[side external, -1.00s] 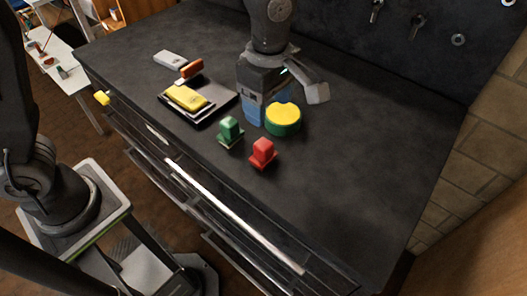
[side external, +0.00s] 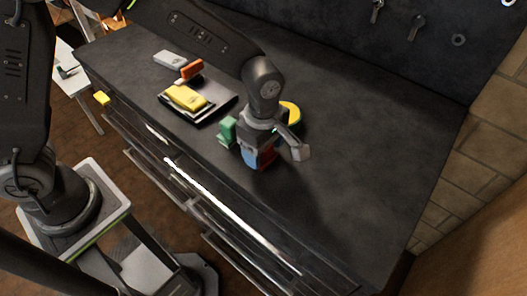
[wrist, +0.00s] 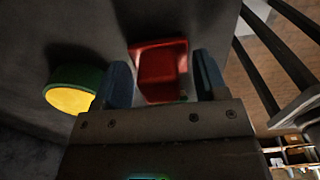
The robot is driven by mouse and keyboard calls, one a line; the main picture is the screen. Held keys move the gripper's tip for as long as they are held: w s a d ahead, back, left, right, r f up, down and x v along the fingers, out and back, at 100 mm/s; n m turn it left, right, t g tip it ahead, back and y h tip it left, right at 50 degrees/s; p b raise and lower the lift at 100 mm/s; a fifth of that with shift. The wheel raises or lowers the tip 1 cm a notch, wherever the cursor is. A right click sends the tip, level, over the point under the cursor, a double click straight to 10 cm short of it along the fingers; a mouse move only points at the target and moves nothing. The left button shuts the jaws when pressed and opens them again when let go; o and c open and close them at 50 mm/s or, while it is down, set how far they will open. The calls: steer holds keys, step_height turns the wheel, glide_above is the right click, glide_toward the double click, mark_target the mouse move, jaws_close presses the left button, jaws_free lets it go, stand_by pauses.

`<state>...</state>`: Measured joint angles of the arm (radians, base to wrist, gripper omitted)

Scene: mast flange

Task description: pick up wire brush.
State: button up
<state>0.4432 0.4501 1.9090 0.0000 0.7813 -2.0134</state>
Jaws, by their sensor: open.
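My gripper (side external: 258,158) is open above the front part of the dark worktop. In the wrist view its two blue fingers (wrist: 164,78) stand on either side of a red blocky piece (wrist: 164,70) with a wider base. In the side view the gripper hides most of this red piece (side external: 268,160). A similar green piece (side external: 227,131) stands just left of the gripper. No piece shows clear bristles, so I cannot tell which is the wire brush. I cannot tell whether the fingers touch the red piece.
A round yellow-topped green piece (side external: 291,112) is behind the gripper and shows left in the wrist view (wrist: 72,97). A yellow block (side external: 186,97) lies on a dark tray (side external: 222,104). An orange piece (side external: 191,69) and a grey block (side external: 169,58) lie behind. The worktop's right side is clear.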

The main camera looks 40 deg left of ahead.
steer(key=c, duration=1)
steer(key=shift+r, duration=0.15)
steer(key=shift+c, duration=0.2)
steer(key=r, duration=0.4)
steer(key=shift+a+r, duration=0.15)
steer(key=shift+a, duration=0.15)
steer(key=a+r, duration=0.6)
steer(key=a, duration=0.5)
steer(key=shift+r, duration=0.2)
steer(key=shift+w, duration=0.1)
